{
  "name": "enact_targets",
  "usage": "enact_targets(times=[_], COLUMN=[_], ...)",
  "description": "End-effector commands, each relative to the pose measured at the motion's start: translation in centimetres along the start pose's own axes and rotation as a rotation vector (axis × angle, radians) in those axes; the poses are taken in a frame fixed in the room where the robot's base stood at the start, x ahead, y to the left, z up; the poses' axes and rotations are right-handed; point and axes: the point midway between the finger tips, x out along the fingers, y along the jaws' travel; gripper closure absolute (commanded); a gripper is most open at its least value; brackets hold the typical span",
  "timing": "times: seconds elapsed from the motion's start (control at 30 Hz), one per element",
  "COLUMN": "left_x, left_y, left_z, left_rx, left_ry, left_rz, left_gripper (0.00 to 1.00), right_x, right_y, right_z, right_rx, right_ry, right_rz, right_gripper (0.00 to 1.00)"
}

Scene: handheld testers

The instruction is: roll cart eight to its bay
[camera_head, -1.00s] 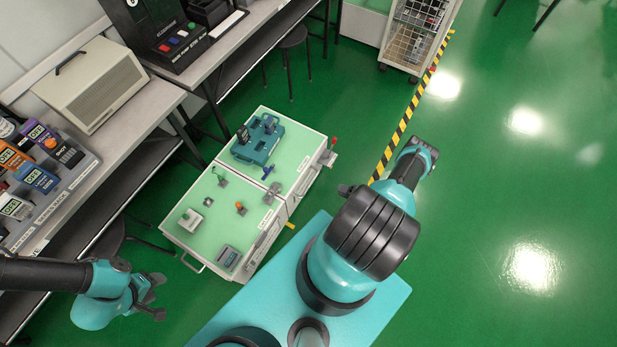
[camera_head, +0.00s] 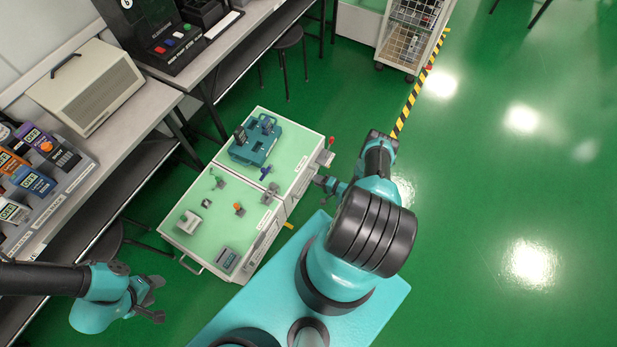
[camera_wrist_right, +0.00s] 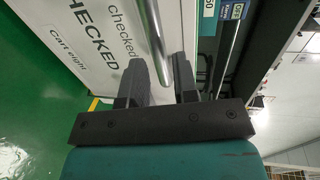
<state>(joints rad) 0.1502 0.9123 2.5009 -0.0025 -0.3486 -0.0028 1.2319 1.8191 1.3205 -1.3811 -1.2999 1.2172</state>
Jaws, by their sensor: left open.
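The cart (camera_head: 222,212) has a pale green top and white sides and stands on the green floor beside the bench. In the right wrist view its white side (camera_wrist_right: 75,55) reads "Cart eight" and "CHECKED". A round metal bar (camera_wrist_right: 152,30) runs along that side, its lower end by the gap between my right fingers. My right gripper (camera_wrist_right: 160,82) is open, close to the bar; I cannot tell whether they touch. In the head view my right gripper (camera_head: 326,184) is by the cart's right side. My left gripper (camera_head: 153,299) is open and empty, left of the cart's near end.
A teal tester (camera_head: 254,144) and several small fittings sit on the cart. The bench (camera_head: 150,103) with a beige case (camera_head: 86,86) and a stool (camera_head: 288,38) are at the left and back. Right-hand floor is clear.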

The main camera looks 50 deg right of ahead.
Motion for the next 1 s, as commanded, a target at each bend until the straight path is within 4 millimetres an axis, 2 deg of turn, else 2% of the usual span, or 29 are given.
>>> enact_targets(times=[0.1, 0.3, 0.7, 1.0], left_x=[0.0, 0.0, 0.0, 0.0], left_y=[0.0, 0.0, 0.0, 0.0], left_z=[0.0, 0.0, 0.0, 0.0], left_rx=[0.0, 0.0, 0.0, 0.0], left_ry=[0.0, 0.0, 0.0, 0.0], left_rz=[0.0, 0.0, 0.0, 0.0], left_gripper=[0.48, 0.48, 0.48, 0.48], right_x=[2.2, 4.6, 5.3, 5.3], right_y=[0.0, 0.0, 0.0, 0.0], right_z=[0.1, 0.1, 0.0, 0.0], right_rx=[-0.001, 0.0, 0.001, 0.001], right_ry=[-0.002, -0.001, 0.001, 0.0], right_rz=[-0.001, 0.0, 0.001, 0.0], right_gripper=[0.73, 0.73, 0.73, 1.0])
